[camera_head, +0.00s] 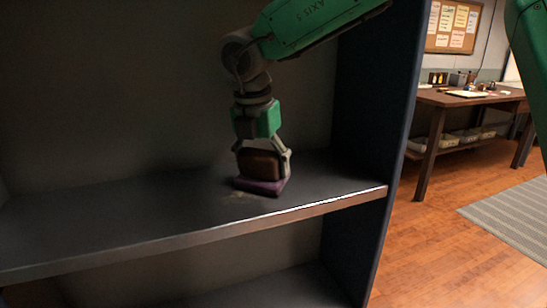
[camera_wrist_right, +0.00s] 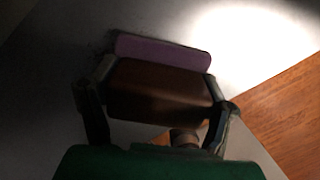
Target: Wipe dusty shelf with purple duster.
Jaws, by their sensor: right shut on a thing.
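The duster (camera_head: 260,164) has a brown block on top and a purple pad (camera_head: 260,186) below. My right gripper (camera_head: 264,160) is shut on the brown block from above. The pad is at the dark shelf board (camera_head: 120,220), seemingly resting on it, near its front edge and right of its middle. A small pale dust patch (camera_head: 240,195) shows on the board just left of and in front of the pad. In the right wrist view the duster (camera_wrist_right: 160,88) sits between the two fingers, with its purple edge (camera_wrist_right: 160,52) beyond the block. My left gripper is not in view.
The shelf's dark side panel (camera_head: 375,110) rises right of the duster. A lower board (camera_head: 270,290) lies underneath. The board's left part is clear. Beyond, a wooden table (camera_head: 470,98) holds small items, and a striped rug (camera_head: 515,218) lies on the wooden floor.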

